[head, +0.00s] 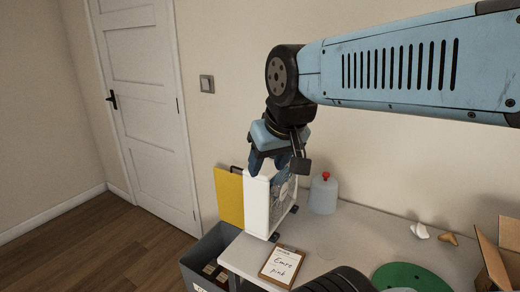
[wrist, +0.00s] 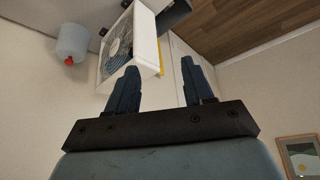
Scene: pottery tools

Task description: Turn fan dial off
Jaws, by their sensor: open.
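A white box fan (head: 258,204) with a grille on its right-facing side stands upright at the left end of the grey table. It also shows in the wrist view (wrist: 146,42), upper left of the fingers. I cannot make out its dial in either view. My gripper (head: 268,164) is above the top of the fan, with its fingers pointing down. In the wrist view the two dark blue fingers (wrist: 156,80) are apart with nothing between them. The left finger overlaps the fan's edge in that view; I cannot tell whether it touches.
A jug with a red cap (head: 323,194) stands behind the fan, right of it. A yellow board (head: 229,197) is at its left. A clipboard (head: 281,266) lies in front. A grey bin (head: 205,252) is beside the table. A green disc (head: 411,277) and cardboard box (head: 493,262) are right.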

